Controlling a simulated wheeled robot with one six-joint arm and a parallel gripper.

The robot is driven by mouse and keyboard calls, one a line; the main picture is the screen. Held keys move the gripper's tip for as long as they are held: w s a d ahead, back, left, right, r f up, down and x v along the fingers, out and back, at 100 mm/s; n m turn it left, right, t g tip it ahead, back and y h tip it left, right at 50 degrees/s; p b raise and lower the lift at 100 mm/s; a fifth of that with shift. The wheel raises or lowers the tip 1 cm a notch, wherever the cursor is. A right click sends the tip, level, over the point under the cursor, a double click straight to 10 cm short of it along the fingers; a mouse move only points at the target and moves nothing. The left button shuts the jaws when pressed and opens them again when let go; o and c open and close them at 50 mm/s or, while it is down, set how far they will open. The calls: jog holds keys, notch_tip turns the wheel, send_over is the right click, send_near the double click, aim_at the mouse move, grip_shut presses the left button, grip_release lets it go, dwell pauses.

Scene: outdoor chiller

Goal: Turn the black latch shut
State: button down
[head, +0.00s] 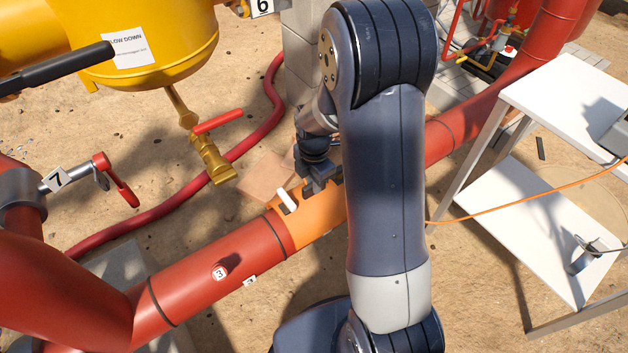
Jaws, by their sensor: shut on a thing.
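My gripper (318,184) is at the orange section (318,222) of the red pipe, just right of a short white peg (285,199). It is shut on a small dark part at the top of that section, which I take to be the black latch. The latch's outline cannot be told from my dark jaws, and my arm hides the area to the right. How far the latch is turned cannot be seen.
A yellow tank (150,50), a black lever handle (55,70) and a red-handled valve (212,160) are at upper left. A white table (560,105) stands right.

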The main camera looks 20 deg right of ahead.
jog(key=shift+f+b, duration=0.35)
dwell(0.3)
jog(key=shift+f+b, duration=0.5)
jog(key=shift+f, duration=0.25)
jog(key=shift+r, duration=0.1)
jog(key=c, duration=0.8)
grip_release()
jog(key=shift+c, duration=0.2)
notch_tip(320, 180, up, 7)
jog(key=p, duration=0.5)
jog(key=shift+p, duration=0.4)
